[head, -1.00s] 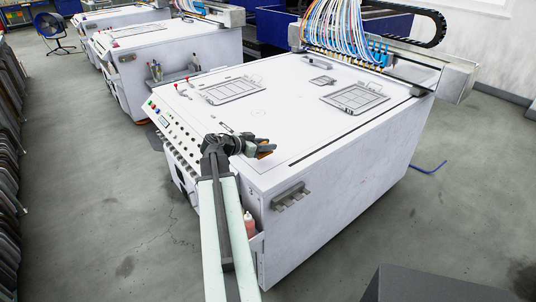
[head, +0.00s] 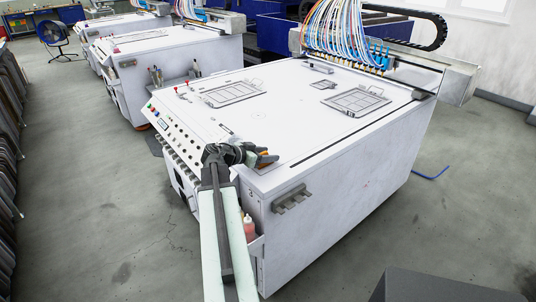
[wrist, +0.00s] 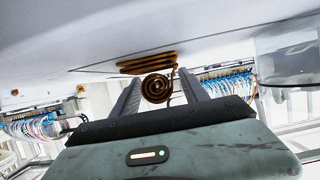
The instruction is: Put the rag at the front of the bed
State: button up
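The rag looks like an orange-brown, folded and coiled bundle (head: 267,160) at the near front corner of the white printer bed (head: 275,115). In the wrist view the picture is turned over, with the bed along the top; the rag shows there as a round spiral (wrist: 157,88) and flat folds against the bed. My gripper (head: 256,153) is low over this corner, right at the rag. In the wrist view my fingers (wrist: 159,76) stand wide apart, with the spiral between or just beyond their tips. I see no clear pinch on it; contact is hard to judge.
Two framed plates (head: 232,93) (head: 357,101) lie farther back on the bed. The print gantry (head: 390,72) with coloured tubes spans its rear. A button panel (head: 178,138) runs along the left edge. A bottle (head: 248,224) sits in a side holder below my gripper.

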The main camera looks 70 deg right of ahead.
jog(key=shift+a+r+p, duration=0.1)
jog(key=shift+r+p, duration=0.25)
jog(key=shift+p, duration=0.05)
jog(key=p+v, duration=0.4)
jog(key=v, duration=0.7)
jog(key=shift+w+a+r, duration=0.1)
jog(key=shift+w+a, duration=0.1)
jog(key=shift+a, duration=0.1)
